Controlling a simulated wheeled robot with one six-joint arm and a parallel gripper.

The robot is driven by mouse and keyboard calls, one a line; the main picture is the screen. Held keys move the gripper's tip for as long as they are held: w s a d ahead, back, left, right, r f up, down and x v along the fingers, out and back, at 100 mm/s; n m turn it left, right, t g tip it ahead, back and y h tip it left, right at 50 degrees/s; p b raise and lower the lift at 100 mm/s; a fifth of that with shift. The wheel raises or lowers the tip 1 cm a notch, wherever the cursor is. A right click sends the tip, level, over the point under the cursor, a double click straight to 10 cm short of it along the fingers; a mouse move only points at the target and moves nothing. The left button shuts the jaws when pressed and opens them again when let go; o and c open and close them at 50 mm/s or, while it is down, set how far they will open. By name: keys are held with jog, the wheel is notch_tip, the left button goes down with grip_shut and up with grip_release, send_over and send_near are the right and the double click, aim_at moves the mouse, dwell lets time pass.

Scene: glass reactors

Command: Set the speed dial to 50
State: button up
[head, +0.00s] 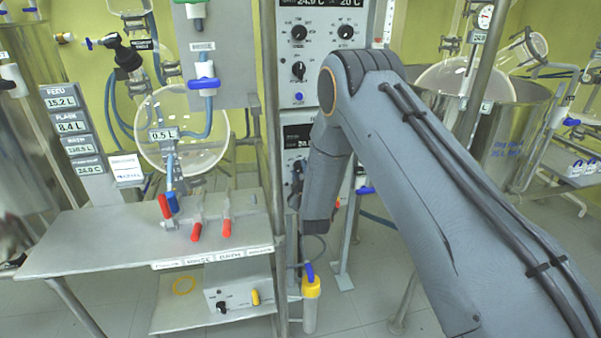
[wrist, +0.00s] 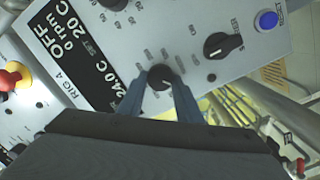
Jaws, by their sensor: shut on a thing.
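In the wrist view a black round dial (wrist: 159,76) sits on the grey control panel, ringed by small scale marks too small to read. My gripper (wrist: 159,88) is shut on this dial, one blue-grey finger on each side. A short pale pointer mark shows on the dial's lower right side. I cannot read a label saying which dial it is. The panel's black display (wrist: 75,45) reads OFF, 0 rpm, 20 C and 24.0 C, beside the label RIG 4. In the head view my arm hides the gripper and the gripped dial.
A second dial (wrist: 222,45) and a blue button (wrist: 267,20) are right of the gripped dial. Another knob (wrist: 112,3) is at the top edge. A red stop button (wrist: 8,80) is at left. A metal bench (head: 110,240) with red-handled valves stands left of my arm.

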jog(key=m+b, duration=0.1)
jog(key=m, duration=0.3)
jog(key=shift+r+b, duration=0.1)
jog(key=shift+b, duration=0.2)
jog(key=shift+d+m+g+b, duration=0.1)
jog(key=shift+m+g+b, duration=0.35)
jog(key=shift+m, duration=1.35)
jog(key=shift+y, duration=0.3)
jog(key=o, duration=1)
jog(key=shift+o, duration=0.2)
jog(key=b+v, duration=0.1)
jog(key=v, duration=0.6)
jog(key=shift+s, duration=0.35)
